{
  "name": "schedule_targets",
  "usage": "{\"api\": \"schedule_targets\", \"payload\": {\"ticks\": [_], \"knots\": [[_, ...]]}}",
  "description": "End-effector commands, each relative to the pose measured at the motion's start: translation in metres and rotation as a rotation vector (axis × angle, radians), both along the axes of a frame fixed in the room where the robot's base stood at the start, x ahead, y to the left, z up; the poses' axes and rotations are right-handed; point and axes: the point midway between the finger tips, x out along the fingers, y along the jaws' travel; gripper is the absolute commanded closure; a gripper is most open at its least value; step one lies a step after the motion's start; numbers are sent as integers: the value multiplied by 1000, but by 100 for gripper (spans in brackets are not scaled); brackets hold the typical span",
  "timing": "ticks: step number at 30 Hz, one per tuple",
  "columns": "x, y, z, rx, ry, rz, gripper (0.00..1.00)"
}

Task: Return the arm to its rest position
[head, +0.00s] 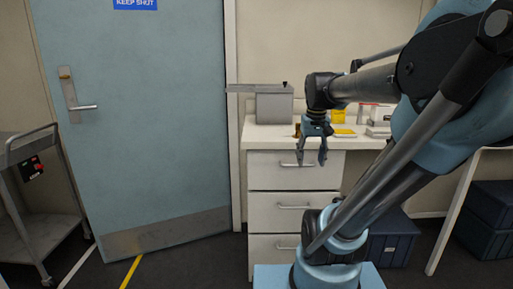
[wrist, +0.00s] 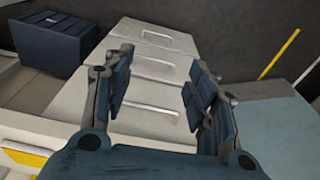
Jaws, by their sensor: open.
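My gripper (head: 312,158) hangs pointing down from my arm in the head view, in front of the upper part of a white drawer unit. In the wrist view my gripper (wrist: 155,95) has its two fingers apart with nothing between them. My blue and grey arm reaches in from the right side of the head view, bent at the elbow, and is not folded in. The drawer fronts show behind the fingers in the wrist view.
The drawer unit (head: 293,206) and its counter stand close ahead. A grey box (head: 274,104), a yellow item (head: 338,116) and small boxes sit on top. Dark blue crates (head: 488,215) stand under the counter.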

Motion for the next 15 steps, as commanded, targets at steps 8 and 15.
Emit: {"api": "schedule_targets", "payload": {"ticks": [8, 15], "knots": [[-67, -1, -79, 0, -38, -6, 48], [-102, -1, -132, 0, -63, -9, 48]]}}
